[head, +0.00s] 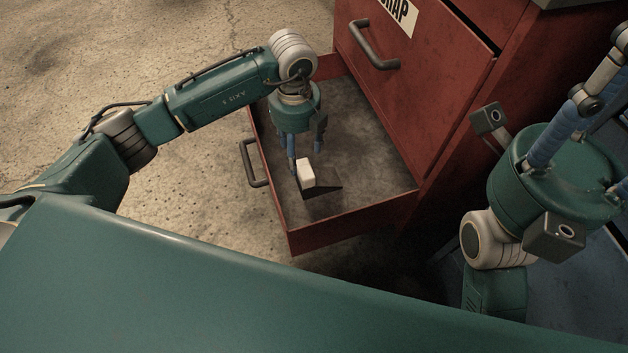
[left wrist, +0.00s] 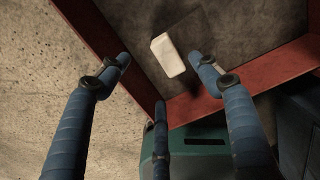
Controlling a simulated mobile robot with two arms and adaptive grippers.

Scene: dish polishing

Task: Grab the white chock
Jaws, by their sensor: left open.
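The white chock (head: 306,174) is a small pale block lying in the open red drawer (head: 345,233), towards its front. It also shows in the left wrist view (left wrist: 168,56), between and beyond the fingertips. My left gripper (head: 301,160) points down into the drawer just above and behind the chock. Its blue fingers are open, and nothing is held between them; they also show in the left wrist view (left wrist: 160,68). I cannot tell whether a finger touches the chock. My right gripper (head: 590,105) is at the right, fingers upward and partly cut off; its opening is unclear.
The red cabinet (head: 430,85) with a closed upper drawer stands behind. The drawer floor right of the wedge is bare.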

